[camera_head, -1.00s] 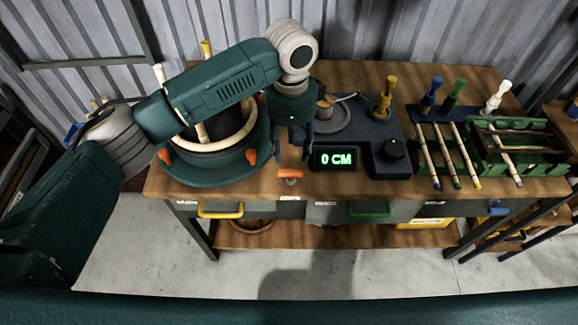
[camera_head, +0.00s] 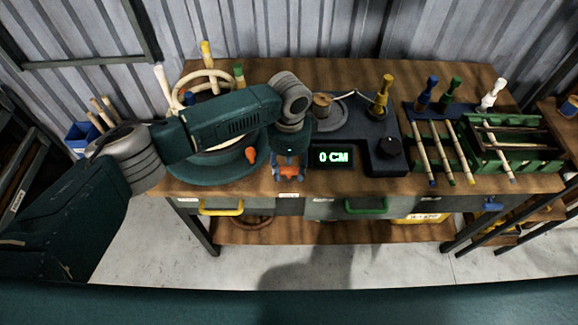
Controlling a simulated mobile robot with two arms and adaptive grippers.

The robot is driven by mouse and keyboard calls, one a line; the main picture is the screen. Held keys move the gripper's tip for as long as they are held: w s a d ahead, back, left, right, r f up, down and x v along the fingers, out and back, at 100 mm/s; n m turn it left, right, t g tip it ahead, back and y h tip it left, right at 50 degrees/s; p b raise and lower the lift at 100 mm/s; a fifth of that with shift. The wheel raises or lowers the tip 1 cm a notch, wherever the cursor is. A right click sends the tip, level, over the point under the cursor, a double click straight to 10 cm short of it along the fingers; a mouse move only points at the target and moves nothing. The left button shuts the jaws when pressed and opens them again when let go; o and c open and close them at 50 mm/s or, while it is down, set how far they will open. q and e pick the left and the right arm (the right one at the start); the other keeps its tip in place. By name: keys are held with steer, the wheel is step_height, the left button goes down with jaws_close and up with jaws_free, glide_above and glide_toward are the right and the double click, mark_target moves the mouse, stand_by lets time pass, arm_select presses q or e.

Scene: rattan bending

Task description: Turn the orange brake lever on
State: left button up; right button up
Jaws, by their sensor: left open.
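The orange brake lever (camera_head: 289,173) is a small orange piece at the front edge of the workbench, left of the green "0 CM" display. My left gripper (camera_head: 289,170) is open, pointing down over the lever, with its blue-grey fingers on either side of it. I cannot tell whether the fingers touch it. The gripper and wrist hide part of the lever and the bench behind it. My right gripper is not in view.
A round green bending fixture (camera_head: 205,170) with an orange knob (camera_head: 250,155) stands left of the lever. The dark control box (camera_head: 388,165) with a black knob is on the right. Green trays (camera_head: 520,150) hold rattan sticks farther right. Drawers with yellow (camera_head: 220,208) and green (camera_head: 365,207) handles lie below.

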arm_select(q)
jaws_close()
steer(key=shift+m, duration=0.4)
steer(key=m, duration=0.3)
steer(key=shift+a+m, duration=0.1)
steer(key=shift+m, duration=0.2)
steer(key=m, duration=0.4)
steer(key=shift+w+a+m, duration=0.1)
steer(key=shift+m, duration=0.2)
steer(key=m, duration=0.4)
steer(key=shift+w+m, duration=0.1)
steer(key=shift+m, duration=0.2)
steer(key=shift+w+a+m+b, duration=0.1)
steer(key=shift+m+b, duration=0.4)
steer(key=shift+m, duration=1.7)
